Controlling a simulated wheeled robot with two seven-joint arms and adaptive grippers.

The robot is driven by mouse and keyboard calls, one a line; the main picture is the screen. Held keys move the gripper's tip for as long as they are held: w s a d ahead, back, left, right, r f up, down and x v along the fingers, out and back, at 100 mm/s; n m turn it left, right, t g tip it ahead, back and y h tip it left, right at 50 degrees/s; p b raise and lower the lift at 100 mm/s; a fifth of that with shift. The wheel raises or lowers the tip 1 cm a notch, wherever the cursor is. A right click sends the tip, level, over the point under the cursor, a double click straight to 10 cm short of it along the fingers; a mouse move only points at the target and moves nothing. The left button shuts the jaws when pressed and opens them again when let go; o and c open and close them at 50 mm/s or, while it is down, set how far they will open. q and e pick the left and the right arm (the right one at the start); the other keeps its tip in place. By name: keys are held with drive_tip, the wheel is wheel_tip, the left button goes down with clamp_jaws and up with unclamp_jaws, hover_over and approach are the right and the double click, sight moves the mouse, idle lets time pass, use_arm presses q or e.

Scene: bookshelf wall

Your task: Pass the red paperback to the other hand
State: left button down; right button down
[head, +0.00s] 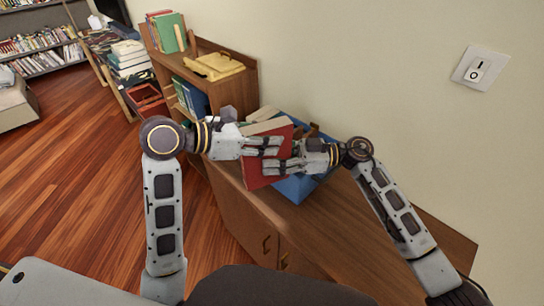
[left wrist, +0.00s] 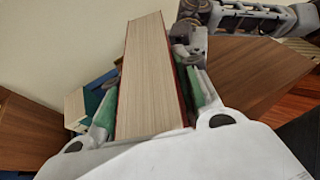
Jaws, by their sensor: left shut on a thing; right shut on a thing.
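The red paperback (head: 258,174) is held up in the head view, its red cover facing me, above the wooden cabinet top. My left gripper (head: 270,146) comes from the left and is shut on the book near its upper part. My right gripper (head: 284,166) comes from the right and is shut on the book's right side, a little lower. In the left wrist view the book's pale page block (left wrist: 148,80) stands between the green-padded fingers of my left gripper (left wrist: 150,95). Part of the cover is hidden behind the fingers.
A blue bin (head: 294,190) stands behind and below the book on the cabinet top (head: 330,235). A shelf unit (head: 215,85) with books and a yellow tray (head: 215,66) is at the back left. A light switch (head: 480,69) is on the wall. The cabinet top's front right is clear.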

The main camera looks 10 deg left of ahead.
sight(260, 128)
use_arm(q)
drive_tip(key=c, duration=1.1)
unclamp_jaws()
drive_tip(key=shift+w+a, duration=0.1)
drive_tip(key=shift+w, duration=0.05)
drive_tip(key=shift+c, duration=0.2)
drive_tip(key=shift+o, duration=0.9)
drive_tip(key=shift+s+d+r, duration=0.1)
drive_tip(key=shift+s+d, duration=0.1)
drive_tip(key=shift+r, duration=1.55)
drive_tip(key=shift+w+a+r, duration=0.15)
drive_tip(key=shift+r, duration=1.55)
drive_tip(key=shift+w+a+r, duration=0.1)
drive_tip(key=shift+a+r, duration=0.05)
drive_tip(key=shift+r, duration=1.55)
